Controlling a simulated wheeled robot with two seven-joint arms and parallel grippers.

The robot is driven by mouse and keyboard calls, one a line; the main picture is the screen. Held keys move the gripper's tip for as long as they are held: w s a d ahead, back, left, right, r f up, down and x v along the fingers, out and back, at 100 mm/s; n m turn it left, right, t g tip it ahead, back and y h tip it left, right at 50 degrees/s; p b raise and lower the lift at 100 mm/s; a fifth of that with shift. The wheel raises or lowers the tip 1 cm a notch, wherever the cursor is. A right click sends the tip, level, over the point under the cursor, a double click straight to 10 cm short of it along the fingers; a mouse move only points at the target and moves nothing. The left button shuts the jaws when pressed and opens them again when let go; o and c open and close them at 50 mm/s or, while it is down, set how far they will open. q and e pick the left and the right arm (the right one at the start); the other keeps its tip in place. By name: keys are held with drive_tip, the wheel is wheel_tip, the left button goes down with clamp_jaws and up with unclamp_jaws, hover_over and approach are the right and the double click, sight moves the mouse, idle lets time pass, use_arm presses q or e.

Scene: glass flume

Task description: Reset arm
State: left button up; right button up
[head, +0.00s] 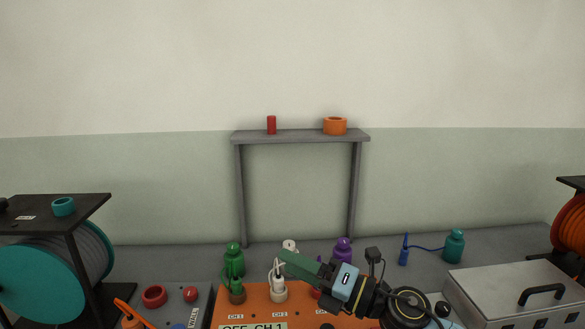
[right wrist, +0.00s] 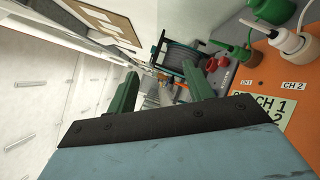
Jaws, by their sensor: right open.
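My right arm comes in from the lower right of the head view, over the bench. Its gripper (head: 288,260) has green fingers that point left, above the orange panel (head: 250,295). In the right wrist view the two green fingers of this gripper (right wrist: 160,82) stand well apart with nothing between them, so it is open and empty. The fingers overlap part of the white bottle (head: 278,292) in the head view; I cannot tell the gap between them. My left gripper is not in view.
Green (head: 234,262) and purple (head: 342,250) bottles stand behind the panel. A teal hose reel (head: 45,285) is at left, a metal case (head: 515,290) at right. A grey rack (head: 300,136) rises behind, carrying a red cylinder (head: 271,125) and orange ring (head: 335,127).

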drive_tip(key=s+d+f+m+t+h, duration=0.3)
drive_tip(key=d+f+m+h, duration=0.45)
drive_tip(key=m, duration=0.65)
drive_tip(key=s+d+f+m+t+h, duration=0.3)
drive_tip(key=d+f+m+h, duration=0.2)
drive_tip(key=d+m+h, duration=0.7)
drive_tip(key=s+d+f+m+g+y, duration=0.1)
drive_tip(key=s+f+m+g, duration=0.4)
drive_tip(key=s, duration=0.6)
drive_tip(key=s+d+f+m+g+y, duration=0.1)
drive_tip(key=s+f+m+g, duration=0.4)
drive_tip(key=s, duration=0.7)
wheel_tip(320, 180, down, 27)
drive_tip(key=s+n+g, duration=0.1)
drive_tip(key=s+g, duration=0.2)
drive_tip(key=s+d+f, duration=0.3)
drive_tip(key=s+f, duration=1)
drive_tip(key=s, duration=0.1)
drive_tip(key=shift+s+d+f+n+g, duration=0.3)
drive_tip(key=shift+d+f+n+g, duration=0.05)
drive_tip(key=shift+d+n+g, duration=0.05)
drive_tip(key=shift+s+d+f, duration=0.15)
drive_tip(key=shift+s, duration=0.35)
drive_tip(key=shift+c, duration=0.3)
